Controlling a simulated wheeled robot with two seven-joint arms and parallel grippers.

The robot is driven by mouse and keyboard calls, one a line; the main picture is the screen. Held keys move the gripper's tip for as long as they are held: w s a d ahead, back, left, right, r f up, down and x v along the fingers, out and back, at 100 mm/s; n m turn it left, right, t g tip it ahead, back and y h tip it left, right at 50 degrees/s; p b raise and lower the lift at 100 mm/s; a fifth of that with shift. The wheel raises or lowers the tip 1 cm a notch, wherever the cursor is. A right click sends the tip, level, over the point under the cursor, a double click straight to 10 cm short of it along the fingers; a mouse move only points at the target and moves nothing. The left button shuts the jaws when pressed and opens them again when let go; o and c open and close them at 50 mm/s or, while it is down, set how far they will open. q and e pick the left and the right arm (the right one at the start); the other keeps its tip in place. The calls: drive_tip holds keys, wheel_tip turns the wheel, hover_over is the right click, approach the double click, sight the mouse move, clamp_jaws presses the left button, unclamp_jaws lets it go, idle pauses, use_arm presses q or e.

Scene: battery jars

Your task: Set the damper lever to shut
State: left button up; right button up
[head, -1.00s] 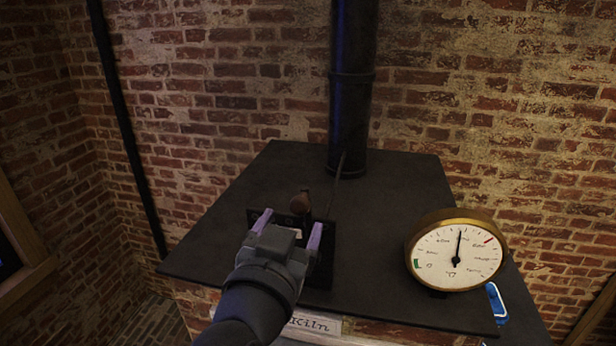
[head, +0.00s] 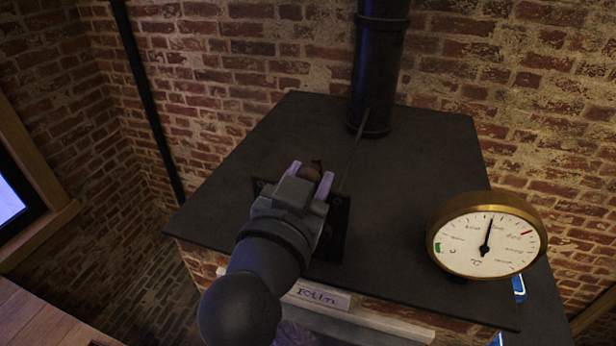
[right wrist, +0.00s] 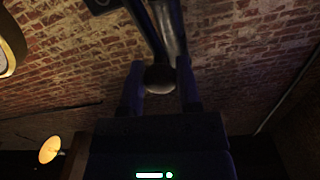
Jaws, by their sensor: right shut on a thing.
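The damper lever's brown knob (head: 311,173) stands above a black plate (head: 335,232) on the dark kiln top. My right gripper (head: 312,178) is shut on the knob, with one purple finger on each side of it. In the right wrist view the round knob (right wrist: 160,78) sits between the fingertips. My gripper hides most of the plate and any marks on it. A thin rod (head: 352,152) runs from near the lever to the black flue pipe (head: 380,70). My left gripper is not in view.
A brass-rimmed dial gauge (head: 487,236) stands on the kiln top (head: 420,150) to the right of the lever. A blue object (head: 519,288) is partly hidden behind it. A label plate (head: 318,296) is on the kiln front. Brick walls stand behind.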

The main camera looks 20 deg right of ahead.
clamp_jaws()
idle(0.9)
